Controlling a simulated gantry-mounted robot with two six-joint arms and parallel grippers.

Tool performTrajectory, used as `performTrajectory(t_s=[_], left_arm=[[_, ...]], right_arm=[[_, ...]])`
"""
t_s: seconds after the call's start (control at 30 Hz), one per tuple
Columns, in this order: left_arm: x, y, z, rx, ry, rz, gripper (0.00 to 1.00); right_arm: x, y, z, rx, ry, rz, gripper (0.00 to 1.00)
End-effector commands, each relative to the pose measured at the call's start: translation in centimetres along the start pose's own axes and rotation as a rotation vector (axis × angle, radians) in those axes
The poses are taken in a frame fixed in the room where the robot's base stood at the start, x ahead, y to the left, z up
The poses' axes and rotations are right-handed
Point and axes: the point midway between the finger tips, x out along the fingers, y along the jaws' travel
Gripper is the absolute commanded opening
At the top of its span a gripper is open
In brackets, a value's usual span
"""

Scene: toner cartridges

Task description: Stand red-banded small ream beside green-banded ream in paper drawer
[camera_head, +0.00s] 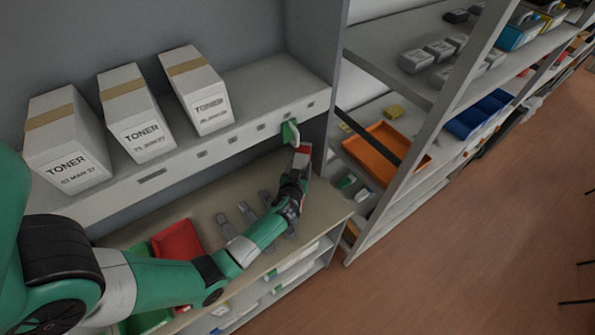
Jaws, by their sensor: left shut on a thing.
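My left gripper (298,174) reaches up toward the right end of the shelf bay and is shut on a small white piece with a red end, which looks like the red-banded small ream (303,150). A small green and white piece, possibly the green-banded ream (288,132), shows just above and left of it, by the shelf's front edge. Whether the two touch is too small to tell. I cannot make out a paper drawer clearly. My right gripper is not in view.
Three white toner boxes (137,113) stand on the upper shelf (258,85). Below lie a red tray (178,241) and several grey pieces (247,212). An upright panel (318,75) stands right of the gripper. An orange tray (386,148) is in the neighbouring rack.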

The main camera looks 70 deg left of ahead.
Motion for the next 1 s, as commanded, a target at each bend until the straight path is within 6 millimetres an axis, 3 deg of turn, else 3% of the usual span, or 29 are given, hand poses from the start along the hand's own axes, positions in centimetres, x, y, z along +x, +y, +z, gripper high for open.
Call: performTrajectory(t_s=[0.17,0.33,0.73,0.77,0.9,1.0], left_arm=[[1.0,0.1,0.3,-0.002,0.009,0.002,0.0],[1.9,0.1,2.9,0.0,0.008,0.002,0.0],[1.9,0.1,2.9,0.0,0.007,0.003,0.0],[1.9,0.1,3.3,0.001,0.0,0.0,0.68],[1.9,0.0,3.3,0.001,0.0,0.0,0.92],[1.9,0.0,3.3,0.001,0.0,0.0,0.92]], right_arm=[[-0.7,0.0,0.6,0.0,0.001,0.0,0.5],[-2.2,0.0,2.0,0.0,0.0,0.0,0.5],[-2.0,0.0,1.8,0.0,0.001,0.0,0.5],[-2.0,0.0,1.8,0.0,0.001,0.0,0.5],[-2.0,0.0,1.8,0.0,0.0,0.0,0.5],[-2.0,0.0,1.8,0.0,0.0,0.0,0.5]])
